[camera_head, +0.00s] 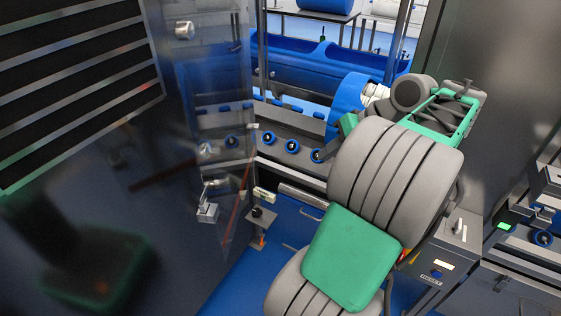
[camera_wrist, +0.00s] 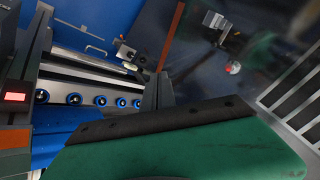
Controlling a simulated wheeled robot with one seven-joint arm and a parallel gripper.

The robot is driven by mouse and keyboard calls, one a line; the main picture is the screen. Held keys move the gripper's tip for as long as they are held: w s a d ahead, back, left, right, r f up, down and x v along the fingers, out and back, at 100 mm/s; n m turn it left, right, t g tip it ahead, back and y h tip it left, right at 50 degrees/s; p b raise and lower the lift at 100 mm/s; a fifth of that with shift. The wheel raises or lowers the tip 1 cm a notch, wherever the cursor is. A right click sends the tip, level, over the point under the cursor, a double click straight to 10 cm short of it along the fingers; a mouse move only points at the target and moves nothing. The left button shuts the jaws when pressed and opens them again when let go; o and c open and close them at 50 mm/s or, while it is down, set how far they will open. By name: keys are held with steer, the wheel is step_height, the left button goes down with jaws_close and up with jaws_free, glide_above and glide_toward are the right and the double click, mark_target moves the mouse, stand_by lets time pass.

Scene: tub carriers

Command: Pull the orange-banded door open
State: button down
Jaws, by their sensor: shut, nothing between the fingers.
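A glossy, partly see-through door panel (camera_head: 215,110) stands left of centre in the head view, at an angle beside an open gap. A thin orange-red strip (camera_head: 236,208) shows low on it, and a similar strip (camera_wrist: 171,36) shows in the wrist view. A small metal bracket (camera_head: 207,211) is left of the strip; whether it is on the panel or seen through it is unclear. My gripper (camera_head: 322,154) is small and partly hidden by my arm in the head view.
Blue tubs (camera_head: 310,66) and a row of blue-rimmed rollers (camera_head: 291,146) lie beyond the gap. A grey control box (camera_head: 440,262) stands at lower right. A slatted dark panel (camera_head: 70,80) fills the upper left. Blue floor (camera_head: 245,275) is visible below the rollers.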

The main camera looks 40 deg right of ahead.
steer(key=w+a+f+b, duration=0.1)
steer(key=w+a+f, duration=0.5)
steer(key=w+f, duration=0.1)
steer(key=shift+f, duration=0.35)
steer(key=shift+a, duration=0.15)
